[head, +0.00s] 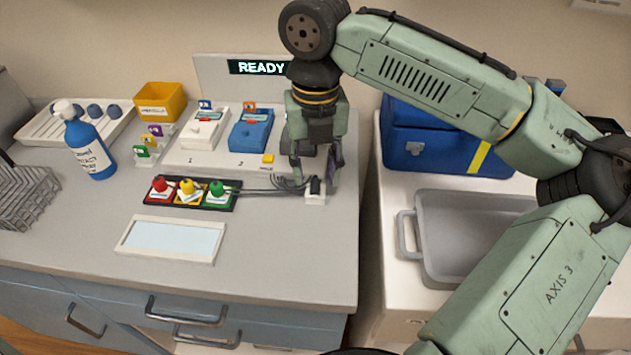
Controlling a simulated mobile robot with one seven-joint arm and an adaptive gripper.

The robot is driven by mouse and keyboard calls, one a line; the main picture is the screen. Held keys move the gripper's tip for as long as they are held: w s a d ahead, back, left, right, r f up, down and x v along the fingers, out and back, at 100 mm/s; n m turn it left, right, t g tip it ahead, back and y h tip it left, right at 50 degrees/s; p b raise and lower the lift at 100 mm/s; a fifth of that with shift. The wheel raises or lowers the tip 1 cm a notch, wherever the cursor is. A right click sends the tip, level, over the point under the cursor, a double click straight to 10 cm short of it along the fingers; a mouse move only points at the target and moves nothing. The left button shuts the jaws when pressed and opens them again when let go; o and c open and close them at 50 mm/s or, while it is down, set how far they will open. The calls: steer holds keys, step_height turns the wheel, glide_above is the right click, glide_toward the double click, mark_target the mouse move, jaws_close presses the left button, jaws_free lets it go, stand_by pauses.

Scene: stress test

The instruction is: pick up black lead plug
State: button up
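My gripper (315,172) points down at the right end of the grey counter. Its two fingers are spread apart, with a gap between them. A small black plug (315,186) shows just below the fingers, in or on a small white block (316,199). It seems to be the black lead plug. Thin dark leads run left from there to a black tray (236,203) holding red, yellow and green plugs. The fingers partly hide the area around the black plug, and I cannot tell whether they touch it.
A white and a blue tester (251,132) stand behind, below a READY display (258,68). A white framed panel (172,240) lies in front. A blue bottle (88,145) and wire basket (27,195) stand left. Right, beyond a gap, are a grey tray (408,240) and blue case (425,140).

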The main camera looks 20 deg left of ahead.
step_height(320, 180, down, 2)
steer(key=shift+c, duration=0.2)
jaws_close()
stand_by(0.4)
